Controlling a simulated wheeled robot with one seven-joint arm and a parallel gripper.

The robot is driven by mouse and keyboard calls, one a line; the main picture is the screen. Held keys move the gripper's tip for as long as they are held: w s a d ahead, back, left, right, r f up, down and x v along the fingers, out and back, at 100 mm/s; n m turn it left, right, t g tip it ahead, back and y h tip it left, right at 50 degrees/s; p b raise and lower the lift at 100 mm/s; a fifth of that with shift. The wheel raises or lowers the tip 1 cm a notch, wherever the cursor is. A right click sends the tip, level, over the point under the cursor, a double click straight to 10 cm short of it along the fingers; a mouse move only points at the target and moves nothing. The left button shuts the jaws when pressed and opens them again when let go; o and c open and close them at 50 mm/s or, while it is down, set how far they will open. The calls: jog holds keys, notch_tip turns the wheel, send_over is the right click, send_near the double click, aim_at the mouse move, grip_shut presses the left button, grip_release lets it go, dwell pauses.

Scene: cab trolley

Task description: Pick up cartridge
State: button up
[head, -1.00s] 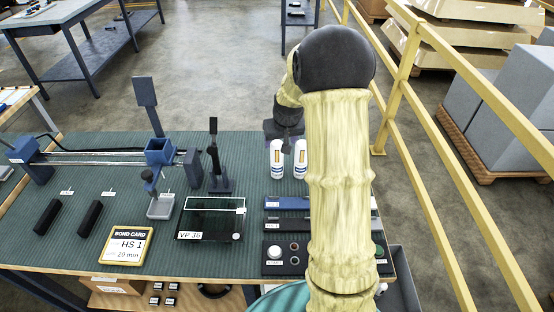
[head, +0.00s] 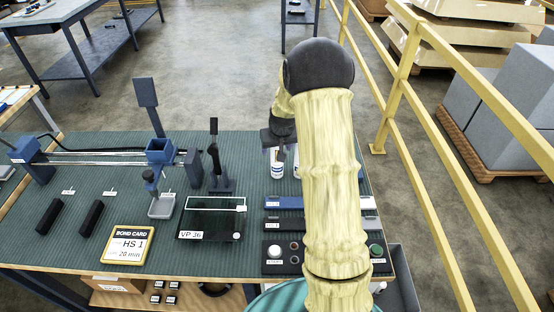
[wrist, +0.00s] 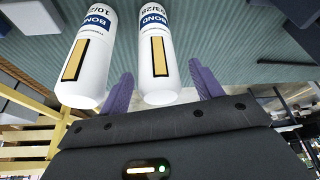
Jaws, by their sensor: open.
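Two white cartridges with blue BOND bands and a yellow-filled black-edged strip stand on the ribbed green bench mat. In the head view the left cartridge (head: 277,169) is below my gripper (head: 279,139), which partly covers it; the right one (head: 297,171) is mostly hidden by my arm. In the wrist view my gripper (wrist: 163,84) is open, its purple fingers on either side of the end of the cartridge marked 03/28 (wrist: 157,60). I cannot tell whether they touch it. The cartridge marked 10/2 (wrist: 87,60), its last digits cut off, lies outside the left finger.
Left of the cartridges stand a dark upright clamp (head: 216,165), a VP 36 plate (head: 212,219) and a blue rail fixture (head: 160,152). A bond card (head: 128,245) reads HS 1, 20 min. A yellow railing (head: 398,95) runs along the right.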

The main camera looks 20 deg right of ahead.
grip_shut()
jog(key=shift+r, duration=0.1)
dwell(0.3)
notch_tip(320, 180, up, 10)
jog(key=shift+f+b, duration=0.1)
jog(key=shift+b, duration=0.25)
dwell(0.5)
